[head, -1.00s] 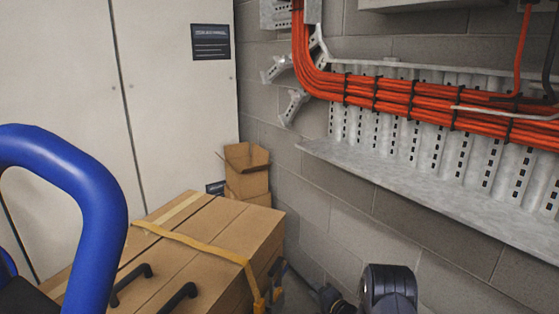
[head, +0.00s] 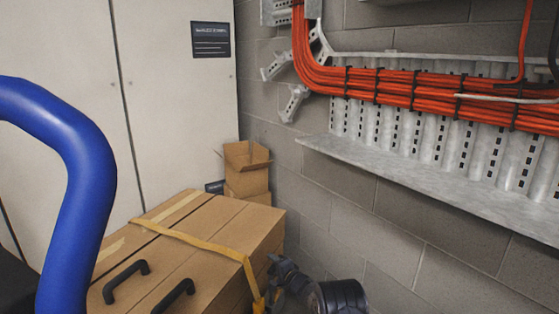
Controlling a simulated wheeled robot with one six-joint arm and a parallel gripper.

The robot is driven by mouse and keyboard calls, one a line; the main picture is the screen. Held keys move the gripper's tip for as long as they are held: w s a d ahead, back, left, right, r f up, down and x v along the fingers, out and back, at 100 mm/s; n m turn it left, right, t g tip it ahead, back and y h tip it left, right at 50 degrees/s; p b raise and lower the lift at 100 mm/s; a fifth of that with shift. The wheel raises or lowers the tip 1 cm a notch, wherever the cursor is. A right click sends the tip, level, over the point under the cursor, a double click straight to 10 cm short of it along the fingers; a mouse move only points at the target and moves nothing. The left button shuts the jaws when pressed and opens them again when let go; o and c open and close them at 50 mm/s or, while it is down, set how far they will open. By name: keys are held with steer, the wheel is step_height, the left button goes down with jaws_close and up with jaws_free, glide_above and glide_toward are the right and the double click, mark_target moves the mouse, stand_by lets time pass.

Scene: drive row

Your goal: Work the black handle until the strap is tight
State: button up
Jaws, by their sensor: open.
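A yellow strap (head: 190,239) runs across the top of a large brown box (head: 215,215) and bends down over its right edge. Its lower end (head: 258,303) shows beside dark parts low on the right, which are too small and covered to tell apart. I cannot make out the strap's black working handle there. Two black grab handles stand on the box top, one farther left (head: 127,279) and one nearer (head: 174,298). My gripper (head: 276,268) is open at the box's right side, close to the hanging strap. Whether it touches anything is unclear.
A blue bar (head: 85,150) crosses the left foreground. A small open carton (head: 246,156) sits behind the box. A metal ledge (head: 420,182) and orange cables (head: 400,88) run along the block wall at right. Pale cabinets (head: 170,100) stand behind.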

steer(key=p+v, duration=0.4)
steer(key=v, duration=0.6)
steer(key=shift+a, duration=0.25)
steer(key=shift+s+f, duration=0.1)
steer(key=shift+s, duration=0.1)
